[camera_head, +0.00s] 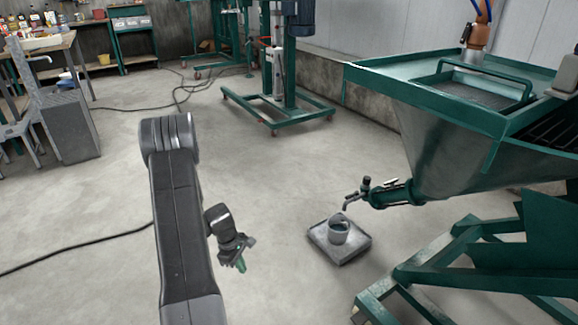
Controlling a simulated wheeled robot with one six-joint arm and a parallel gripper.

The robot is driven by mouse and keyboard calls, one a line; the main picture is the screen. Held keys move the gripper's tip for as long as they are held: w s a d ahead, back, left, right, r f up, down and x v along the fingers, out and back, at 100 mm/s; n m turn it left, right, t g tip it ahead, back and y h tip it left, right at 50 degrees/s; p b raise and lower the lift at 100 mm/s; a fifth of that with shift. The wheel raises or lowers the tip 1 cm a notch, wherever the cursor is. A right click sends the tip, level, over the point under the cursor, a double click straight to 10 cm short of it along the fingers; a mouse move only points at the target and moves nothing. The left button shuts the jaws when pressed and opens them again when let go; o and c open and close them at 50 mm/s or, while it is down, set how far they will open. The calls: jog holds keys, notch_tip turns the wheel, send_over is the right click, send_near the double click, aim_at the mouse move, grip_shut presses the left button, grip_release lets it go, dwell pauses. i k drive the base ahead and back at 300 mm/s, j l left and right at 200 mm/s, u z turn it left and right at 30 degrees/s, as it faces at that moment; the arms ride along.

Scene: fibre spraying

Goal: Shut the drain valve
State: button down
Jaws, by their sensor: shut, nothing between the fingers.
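The drain valve (366,186) sits on the green outlet pipe (395,193) at the bottom of the hopper (440,150), right of centre. It has a small dark handle on top and a spout bent downward. The handle's exact position is too small to tell. A small metal bucket (338,233) stands below the spout on a grey square tray (325,243) on the floor. My gripper (240,264) hangs left of the bucket and tray, apart from them and from the valve. It is shut and empty, pointing down.
The hopper's green frame legs (440,280) spread over the floor at the lower right. A wheeled green stand (280,105) is at the back. A dark cable (80,246) crosses the floor at left. The floor between my gripper and the tray is clear.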

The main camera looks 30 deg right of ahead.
aim_at(356, 193)
jog(key=i+l+z, duration=0.15)
jog(key=i+z, duration=0.35)
jog(key=i, duration=0.25)
jog(key=i+j+z, duration=0.15)
jog(key=i+z, duration=0.3)
jog(key=i, duration=0.3)
jog(key=i+l+z, duration=0.3)
jog(key=i+l, duration=0.3)
jog(key=i, duration=0.15)
